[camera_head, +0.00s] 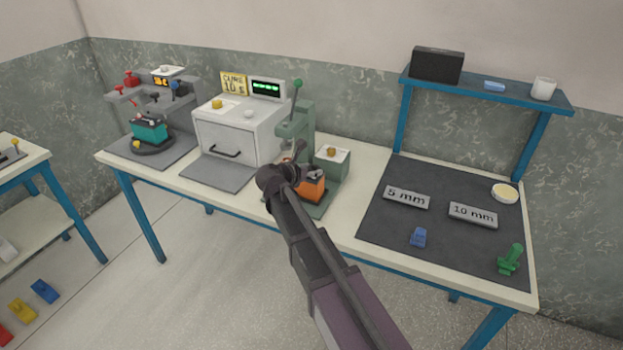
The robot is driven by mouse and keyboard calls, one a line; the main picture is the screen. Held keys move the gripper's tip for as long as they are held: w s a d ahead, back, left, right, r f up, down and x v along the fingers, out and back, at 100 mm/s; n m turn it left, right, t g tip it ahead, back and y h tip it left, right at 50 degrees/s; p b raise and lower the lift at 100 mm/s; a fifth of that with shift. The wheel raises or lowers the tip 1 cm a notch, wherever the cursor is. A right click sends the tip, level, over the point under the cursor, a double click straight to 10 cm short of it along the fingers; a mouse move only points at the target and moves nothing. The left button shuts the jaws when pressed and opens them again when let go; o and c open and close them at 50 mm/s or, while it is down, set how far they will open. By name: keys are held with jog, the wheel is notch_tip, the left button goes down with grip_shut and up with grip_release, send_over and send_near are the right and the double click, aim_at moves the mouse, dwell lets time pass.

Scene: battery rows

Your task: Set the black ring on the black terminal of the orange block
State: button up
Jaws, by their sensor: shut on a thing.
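The orange block (311,190) sits on the base of the green press-like stand near the table's front edge, partly hidden behind my arm. Small grey and dark parts show on its top, too small to tell which is the black terminal. My gripper (297,156) is just above and to the left of the block's top, beside the stand's column. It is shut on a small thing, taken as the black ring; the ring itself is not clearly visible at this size. I cannot tell whether it touches the terminal.
The green stand (298,122) with its lever rises close behind my gripper. A grey oven-like box (232,135) stands left of it, and a teal block (149,129) on a fixture farther left. The dark mat (400,232) at right holds labels and small parts, with bare room between.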

jog(key=shift+f+b, duration=0.55)
jog(key=shift+f, duration=0.35)
jog(key=shift+f, duration=0.15)
jog(key=o, duration=0.8)
jog(key=shift+r, duration=0.25)
jog(key=p+v, duration=0.4)
jog(key=v, duration=0.8)
jog(key=shift+p, duration=0.3)
jog(key=shift+d, duration=0.1)
